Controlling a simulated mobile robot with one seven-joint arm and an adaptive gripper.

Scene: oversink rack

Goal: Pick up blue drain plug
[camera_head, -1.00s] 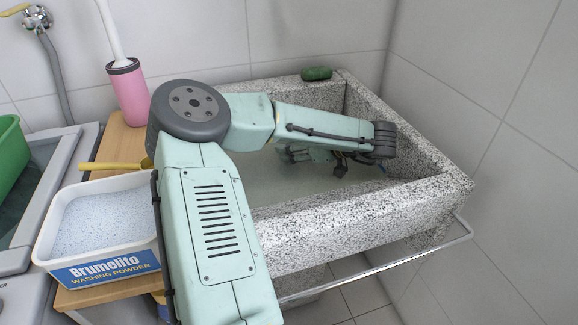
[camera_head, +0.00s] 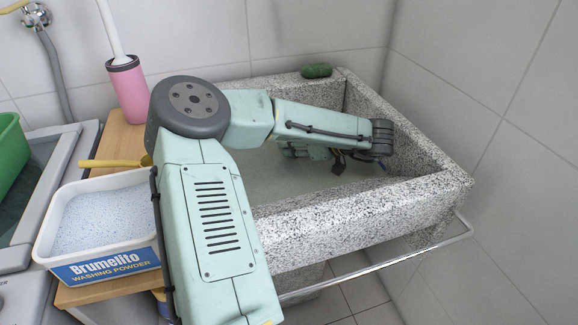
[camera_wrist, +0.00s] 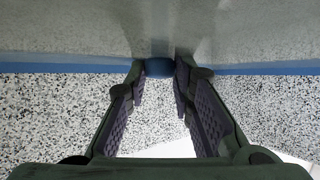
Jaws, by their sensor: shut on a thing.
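The blue drain plug (camera_wrist: 159,67) shows in the wrist view between the tips of my gripper (camera_wrist: 160,78). My gripper is shut on it, with the two fingers on its left and right sides. In the head view my gripper (camera_head: 338,164) is inside the speckled stone sink (camera_head: 345,218), low and partly hidden by my arm. The plug cannot be made out for sure in the head view.
The sink's thick rim surrounds my gripper, with tiled walls behind and at right. A green soap bar (camera_head: 317,71) lies on the back rim. A washing powder tub (camera_head: 105,262), yellow scoop (camera_head: 112,163) and pink brush holder (camera_head: 128,88) stand at left.

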